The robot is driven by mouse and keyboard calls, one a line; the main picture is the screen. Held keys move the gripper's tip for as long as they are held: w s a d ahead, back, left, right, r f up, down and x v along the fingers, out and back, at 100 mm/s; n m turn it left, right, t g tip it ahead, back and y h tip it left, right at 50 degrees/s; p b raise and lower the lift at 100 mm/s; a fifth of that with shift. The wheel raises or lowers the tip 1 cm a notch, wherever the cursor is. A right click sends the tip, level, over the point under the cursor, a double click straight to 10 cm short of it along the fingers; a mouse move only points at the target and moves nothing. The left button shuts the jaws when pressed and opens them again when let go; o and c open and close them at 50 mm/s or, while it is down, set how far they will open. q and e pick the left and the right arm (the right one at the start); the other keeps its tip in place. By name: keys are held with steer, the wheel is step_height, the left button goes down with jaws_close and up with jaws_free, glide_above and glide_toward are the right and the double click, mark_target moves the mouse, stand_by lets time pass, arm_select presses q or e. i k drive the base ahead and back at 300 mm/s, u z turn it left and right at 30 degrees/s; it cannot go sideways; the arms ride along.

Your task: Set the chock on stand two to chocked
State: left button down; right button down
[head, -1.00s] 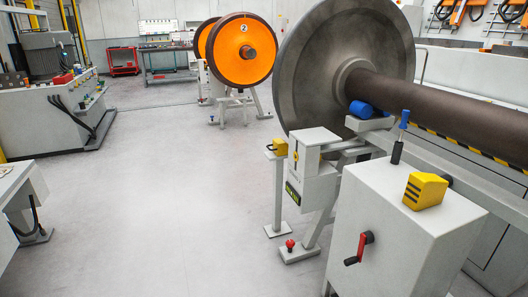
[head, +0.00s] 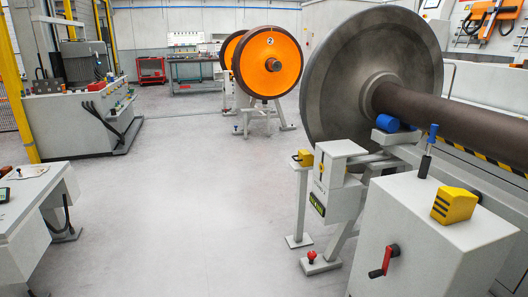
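An orange wheel disc (head: 262,72) marked "2" stands in the back middle on a light grey stand (head: 258,113). A chock on that stand is too small to tell. In front of it at the right, a large grey wheel (head: 345,85) on a brown axle (head: 425,103) rests over a nearer grey stand (head: 338,185). A yellow block (head: 303,158) sits on a post beside this nearer stand, and a yellow block with black slots (head: 455,205) sits on a grey box (head: 430,245). Neither of my grippers is in view.
A red crank (head: 385,261) is on the box front, and a blue-handled lever (head: 428,150) stands on its top. A grey control console (head: 78,115) stands at the left, and a pale table (head: 30,205) at the near left. The floor (head: 190,200) between is clear.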

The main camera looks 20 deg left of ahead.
mark_target(305, 158)
steer(key=u, duration=1)
steer(key=i, duration=2.5)
steer(key=z, duration=1.4)
steer(key=i, duration=0.9)
steer(key=z, duration=0.15)
